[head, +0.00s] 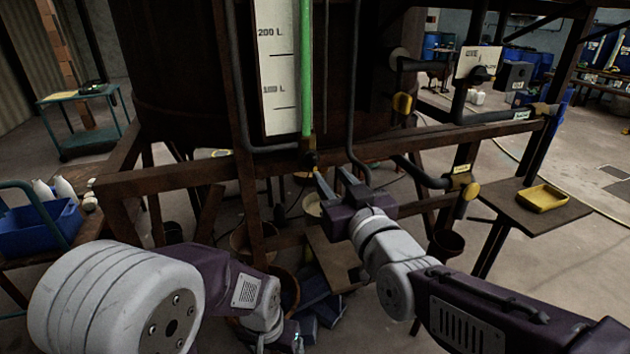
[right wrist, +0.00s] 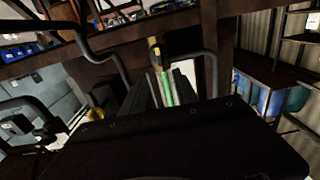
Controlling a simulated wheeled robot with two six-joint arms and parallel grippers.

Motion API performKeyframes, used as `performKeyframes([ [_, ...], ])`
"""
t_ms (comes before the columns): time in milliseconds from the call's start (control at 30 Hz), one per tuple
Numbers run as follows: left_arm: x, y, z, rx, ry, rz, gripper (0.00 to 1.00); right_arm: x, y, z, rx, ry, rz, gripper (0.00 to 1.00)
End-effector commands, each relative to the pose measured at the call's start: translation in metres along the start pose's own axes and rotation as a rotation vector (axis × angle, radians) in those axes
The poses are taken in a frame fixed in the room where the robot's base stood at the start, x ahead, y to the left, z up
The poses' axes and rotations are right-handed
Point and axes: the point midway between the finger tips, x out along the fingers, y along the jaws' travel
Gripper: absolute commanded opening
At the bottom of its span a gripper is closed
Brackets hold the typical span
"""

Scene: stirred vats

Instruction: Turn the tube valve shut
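The green sight tube (head: 306,70) runs down a white scale board (head: 278,90) on the dark vat. At its foot sits the small tube valve (head: 309,158), with a yellowish part showing on the beam. My right gripper (head: 334,174) is just below and right of the valve, its two fingers apart with nothing seen between them. In the right wrist view, a yellow handle (right wrist: 155,50) and the green tube (right wrist: 166,90) show beyond the dark gripper body. Contact with the valve is not visible. My left gripper (head: 290,337) is low at the bottom edge, its fingers unclear.
A rusty beam (head: 230,168) crosses before the vat. Dark pipes with yellow valve handles (head: 402,104) (head: 470,191) are on the right. A yellow tray (head: 543,198) lies on a side shelf. A blue crate (head: 42,226) stands at left. Buckets and blocks are underneath.

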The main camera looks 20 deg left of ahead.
Motion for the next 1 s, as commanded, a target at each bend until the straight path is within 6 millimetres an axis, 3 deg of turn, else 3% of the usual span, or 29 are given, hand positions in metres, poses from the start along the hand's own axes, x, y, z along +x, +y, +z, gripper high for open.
performKeyframes([
  [167,-0.004,0.0,-0.001,0.0,0.0,0.0,0.82,0.009,0.0,-0.001,0.0,-0.003,0.0,0.35],
  [533,-0.014,0.0,-0.001,0.0,0.0,0.0,0.82,0.08,0.001,-0.001,0.0,-0.003,0.002,0.35],
  [900,-0.014,0.0,-0.001,0.0,0.0,0.0,0.82,0.091,0.001,0.0,0.0,-0.003,0.002,0.35],
  [1000,-0.014,0.0,-0.001,0.0,0.0,0.0,0.82,0.091,0.001,0.0,0.0,-0.003,0.002,0.1],
])
